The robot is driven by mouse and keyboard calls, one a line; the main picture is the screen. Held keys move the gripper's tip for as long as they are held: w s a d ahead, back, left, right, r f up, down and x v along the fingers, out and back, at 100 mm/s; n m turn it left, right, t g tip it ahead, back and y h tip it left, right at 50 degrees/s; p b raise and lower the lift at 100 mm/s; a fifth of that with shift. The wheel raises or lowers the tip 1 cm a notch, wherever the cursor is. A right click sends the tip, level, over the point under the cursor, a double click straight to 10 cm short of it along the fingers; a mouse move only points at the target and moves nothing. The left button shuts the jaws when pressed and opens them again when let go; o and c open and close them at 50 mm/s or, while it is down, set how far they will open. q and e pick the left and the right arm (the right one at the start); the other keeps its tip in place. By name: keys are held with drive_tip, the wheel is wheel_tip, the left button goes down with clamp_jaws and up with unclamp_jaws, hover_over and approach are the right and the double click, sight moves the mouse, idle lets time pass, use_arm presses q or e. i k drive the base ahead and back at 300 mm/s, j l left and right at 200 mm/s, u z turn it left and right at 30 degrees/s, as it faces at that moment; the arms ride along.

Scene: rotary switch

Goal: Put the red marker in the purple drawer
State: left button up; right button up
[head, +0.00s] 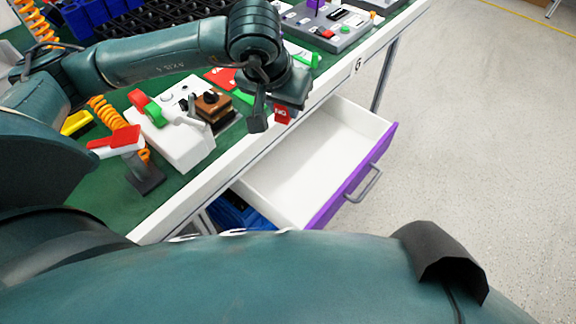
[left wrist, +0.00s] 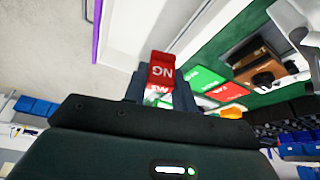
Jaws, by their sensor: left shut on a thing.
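The red marker, a small red block with white NG lettering, shows in the head view (head: 283,115) and in the left wrist view (left wrist: 161,74). My left gripper (head: 271,113) is shut on it and holds it above the table's front edge, beside the back left of the open drawer. In the left wrist view the marker sticks out between the fingers (left wrist: 160,92). The purple drawer (head: 350,190) is pulled out; its white inside is visible and empty. My right gripper is not in view.
A grey control panel (head: 327,28) is farther back. The floor right of the drawer is clear.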

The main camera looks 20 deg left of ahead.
sight(318, 168)
drive_tip(key=k+u, duration=0.2)
drive_tip(key=u, duration=0.2)
drive_tip(key=k+j+u, duration=0.1)
drive_tip(key=u, duration=0.35)
drive_tip(key=l+u, duration=0.5)
drive_tip(key=l, duration=0.95)
drive_tip(key=i+l, duration=0.1)
drive_tip(key=l, duration=0.8)
